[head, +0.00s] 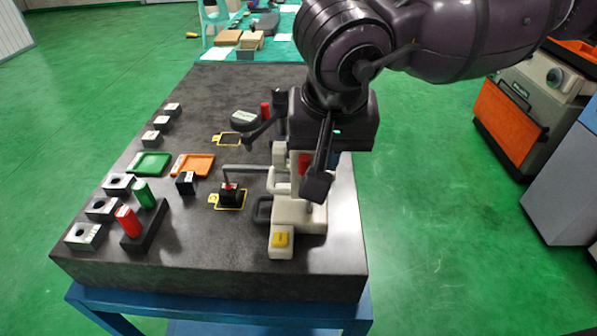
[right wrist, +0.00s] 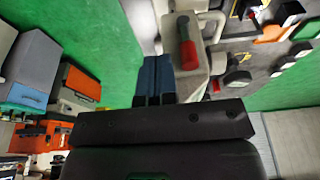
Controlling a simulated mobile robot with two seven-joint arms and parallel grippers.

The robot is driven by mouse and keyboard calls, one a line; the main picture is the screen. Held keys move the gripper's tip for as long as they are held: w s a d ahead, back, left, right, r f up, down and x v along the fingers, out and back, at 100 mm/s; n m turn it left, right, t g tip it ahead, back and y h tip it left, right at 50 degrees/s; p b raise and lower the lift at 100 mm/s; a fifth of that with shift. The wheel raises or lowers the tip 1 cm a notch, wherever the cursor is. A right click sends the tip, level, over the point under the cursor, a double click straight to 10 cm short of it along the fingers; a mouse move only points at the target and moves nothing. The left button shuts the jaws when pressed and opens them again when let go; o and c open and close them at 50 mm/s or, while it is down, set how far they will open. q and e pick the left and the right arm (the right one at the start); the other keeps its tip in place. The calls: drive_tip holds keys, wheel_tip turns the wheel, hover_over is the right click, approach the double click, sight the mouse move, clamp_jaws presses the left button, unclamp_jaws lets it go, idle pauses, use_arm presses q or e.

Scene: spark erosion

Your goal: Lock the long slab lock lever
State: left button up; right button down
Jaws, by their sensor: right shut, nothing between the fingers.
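A pale toggle-clamp-like device (head: 287,212) stands at the right front of the dark slab-topped table, with a yellow square on its foot. A red-tipped lever (head: 304,163) shows on it, partly hidden behind my right arm. In the right wrist view a red grip (right wrist: 187,52) on a pale body is close, just right of my right gripper (right wrist: 153,78). The blue fingers are together and empty, apart from the red grip in that picture. In the head view the fingertips are mostly hidden. My left gripper is not in view. I cannot tell which part is the long slab.
The dark table (head: 190,265) carries green (head: 149,163) and orange (head: 192,165) trays, a stand with red and green cylinders (head: 144,193), and several grey blocks. A second red-topped item (head: 265,110) stands farther back. Green floor lies right of the table.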

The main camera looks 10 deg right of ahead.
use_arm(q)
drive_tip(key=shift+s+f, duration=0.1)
use_arm(e)
drive_tip(key=shift+a, duration=0.15)
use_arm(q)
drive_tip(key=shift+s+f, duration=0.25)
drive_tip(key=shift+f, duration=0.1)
use_arm(e)
drive_tip(key=shift+w+a+f, duration=0.1)
drive_tip(key=shift+w+a, duration=0.1)
drive_tip(key=shift+a, duration=0.45)
use_arm(q)
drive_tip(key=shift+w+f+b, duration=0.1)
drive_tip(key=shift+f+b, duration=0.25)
drive_tip(key=shift+b, duration=0.25)
use_arm(e)
drive_tip(key=shift+w+a+f, duration=0.1)
drive_tip(key=shift+w+a, duration=0.1)
drive_tip(key=shift+a, duration=0.35)
drive_tip(key=shift+w+a, duration=0.15)
drive_tip(key=shift+a, duration=0.4)
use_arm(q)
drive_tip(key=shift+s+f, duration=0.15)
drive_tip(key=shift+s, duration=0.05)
use_arm(e)
drive_tip(key=shift+a, duration=0.1)
